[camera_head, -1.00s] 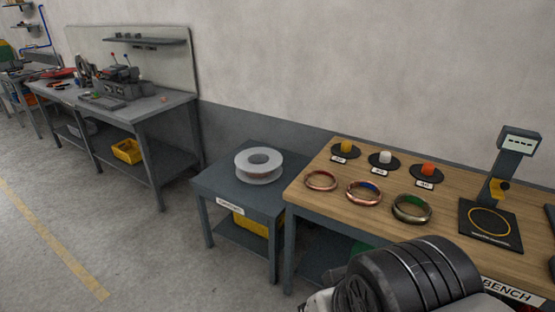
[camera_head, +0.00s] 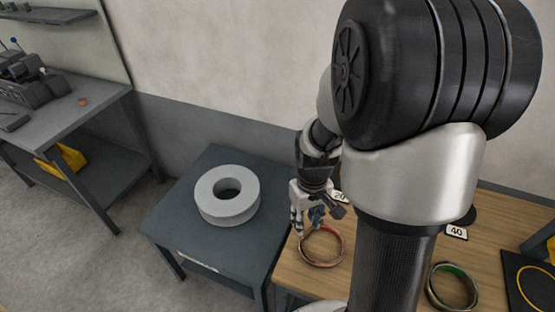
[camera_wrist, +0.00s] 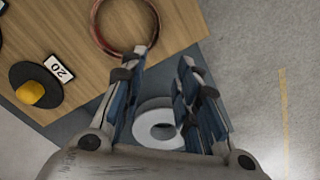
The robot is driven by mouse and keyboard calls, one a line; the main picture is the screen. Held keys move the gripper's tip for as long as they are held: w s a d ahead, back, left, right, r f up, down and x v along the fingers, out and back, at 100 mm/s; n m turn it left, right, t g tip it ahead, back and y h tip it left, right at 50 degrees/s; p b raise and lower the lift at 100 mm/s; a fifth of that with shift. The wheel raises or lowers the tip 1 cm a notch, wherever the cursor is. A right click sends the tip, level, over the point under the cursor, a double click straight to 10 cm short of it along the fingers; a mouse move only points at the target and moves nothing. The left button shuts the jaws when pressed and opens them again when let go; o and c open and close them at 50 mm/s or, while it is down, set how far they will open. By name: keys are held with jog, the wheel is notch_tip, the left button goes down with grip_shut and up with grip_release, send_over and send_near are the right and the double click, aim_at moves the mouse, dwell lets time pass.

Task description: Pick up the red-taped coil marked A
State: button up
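A copper ring coil with reddish tape (camera_head: 322,266) lies flat near the left end of the wooden bench. Part of it also shows at the top of the wrist view (camera_wrist: 104,47). No letter A can be read on it. My gripper (camera_head: 308,220) is above the bench's left end, close to the coil's far left side in the head view. In the wrist view my gripper (camera_wrist: 160,75) has its fingers apart with nothing between them, and the coil lies beyond the fingertips.
A coil with green tape (camera_head: 433,289) lies further right on the bench. A grey spool (camera_head: 210,207) sits on the side table (camera_head: 170,228) at left. A yellow knob on a black disc (camera_wrist: 21,74) stands beside the "20" label (camera_wrist: 58,68). My arm hides the bench's middle.

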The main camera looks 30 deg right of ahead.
jog(key=b, duration=0.5)
send_over(305, 252)
jog(key=f, duration=1.3)
jog(key=shift+w+a, duration=0.15)
jog(key=shift+a, duration=0.2)
jog(key=f, duration=0.1)
jog(key=f+b, duration=0.1)
jog(key=f, duration=0.1)
jog(key=f+b, duration=0.1)
jog(key=f, duration=0.1)
jog(key=shift+d+f, duration=0.15)
jog(key=shift+d, duration=0.2)
jog(key=shift+c, duration=0.4)
grip_shut()
